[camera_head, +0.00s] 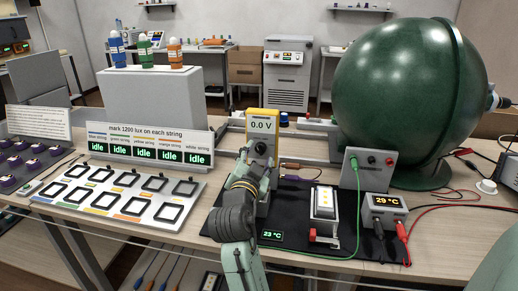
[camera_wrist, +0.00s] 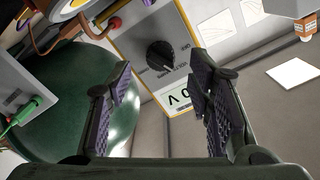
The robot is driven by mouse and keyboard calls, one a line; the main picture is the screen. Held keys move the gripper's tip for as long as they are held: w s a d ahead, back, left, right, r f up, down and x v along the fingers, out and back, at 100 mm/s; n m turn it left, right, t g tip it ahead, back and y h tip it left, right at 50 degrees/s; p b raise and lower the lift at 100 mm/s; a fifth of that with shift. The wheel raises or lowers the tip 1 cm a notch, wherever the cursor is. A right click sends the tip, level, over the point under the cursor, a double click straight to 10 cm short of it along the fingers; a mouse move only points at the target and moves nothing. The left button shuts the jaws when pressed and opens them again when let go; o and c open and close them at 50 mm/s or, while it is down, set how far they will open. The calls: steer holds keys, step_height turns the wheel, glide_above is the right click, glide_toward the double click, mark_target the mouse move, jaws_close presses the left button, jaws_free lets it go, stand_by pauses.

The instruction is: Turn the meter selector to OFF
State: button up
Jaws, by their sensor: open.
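The meter (camera_head: 263,124) is yellow-edged with a grey face and stands upright on the bench, its display reading 0.0 V. In the wrist view the meter (camera_wrist: 150,45) appears turned over, with its black round selector knob (camera_wrist: 160,55) between and beyond my finger pads.
A large green sphere (camera_head: 405,90) stands right of the meter. A panel of square frames (camera_head: 120,196) lies left.

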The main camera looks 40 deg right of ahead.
mark_target(260, 151)
steer(key=shift+x, duration=1.5)
jaws_close()
